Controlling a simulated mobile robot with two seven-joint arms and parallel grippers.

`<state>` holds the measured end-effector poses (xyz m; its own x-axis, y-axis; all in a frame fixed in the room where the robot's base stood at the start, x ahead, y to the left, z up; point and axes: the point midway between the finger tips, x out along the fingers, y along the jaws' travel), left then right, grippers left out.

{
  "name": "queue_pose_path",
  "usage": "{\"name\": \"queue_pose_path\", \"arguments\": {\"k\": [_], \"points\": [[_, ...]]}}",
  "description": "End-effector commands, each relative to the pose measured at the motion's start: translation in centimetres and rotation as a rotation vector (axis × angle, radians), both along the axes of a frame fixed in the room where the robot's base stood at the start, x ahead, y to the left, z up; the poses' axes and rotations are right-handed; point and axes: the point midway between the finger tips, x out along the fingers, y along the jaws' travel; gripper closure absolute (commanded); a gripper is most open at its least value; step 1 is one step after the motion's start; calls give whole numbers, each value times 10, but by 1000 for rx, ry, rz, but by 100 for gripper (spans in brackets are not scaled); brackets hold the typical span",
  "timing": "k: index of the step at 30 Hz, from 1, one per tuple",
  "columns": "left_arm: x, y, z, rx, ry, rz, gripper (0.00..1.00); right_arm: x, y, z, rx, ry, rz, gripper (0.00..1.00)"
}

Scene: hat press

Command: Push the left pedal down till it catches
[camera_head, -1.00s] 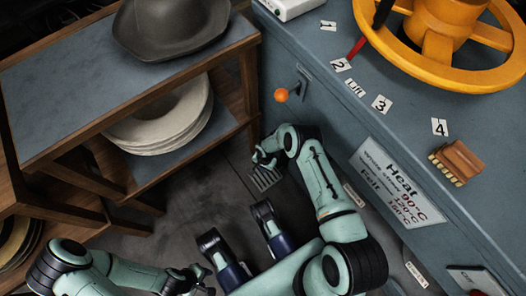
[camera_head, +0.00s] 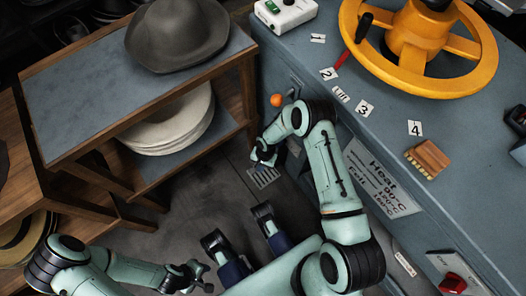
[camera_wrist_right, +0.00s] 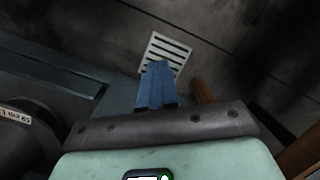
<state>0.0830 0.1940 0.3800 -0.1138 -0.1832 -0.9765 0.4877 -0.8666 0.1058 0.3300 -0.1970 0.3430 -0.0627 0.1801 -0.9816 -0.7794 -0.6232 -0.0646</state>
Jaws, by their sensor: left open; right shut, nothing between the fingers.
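A pale slotted metal plate (camera_head: 263,177), which looks like the pedal, sits low by the floor between the wooden shelf and the blue-grey bench. It also shows in the right wrist view (camera_wrist_right: 166,52). My right gripper (camera_head: 263,160) is shut and empty, pointing down close above the plate. In the right wrist view its blue fingers (camera_wrist_right: 156,68) overlap the plate's near edge. I cannot tell whether they touch it. My left gripper (camera_head: 196,277) is open and empty at the lower left, away from the plate.
An orange knob (camera_head: 277,100) on the bench front is close to my right wrist. The bench (camera_head: 300,62) bounds the right, with a yellow wheel (camera_head: 432,85) and brush (camera_head: 427,159) on top. A wooden shelf (camera_head: 128,118) with hats bounds the left.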

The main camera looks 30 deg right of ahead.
Motion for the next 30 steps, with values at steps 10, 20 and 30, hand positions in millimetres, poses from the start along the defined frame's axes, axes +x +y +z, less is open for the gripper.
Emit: {"name": "queue_pose_path", "arguments": {"k": [10, 20, 30], "points": [[2, 0, 41, 0, -15, 0, 57, -38, 27, 41, 77, -18, 108, 100], [2, 0, 49, 0, -17, 0, 57, -50, 34, 49, 99, -25, 139, 100], [2, 0, 48, 0, -17, 0, 57, -49, 34, 49, 98, -25, 139, 100]]}}
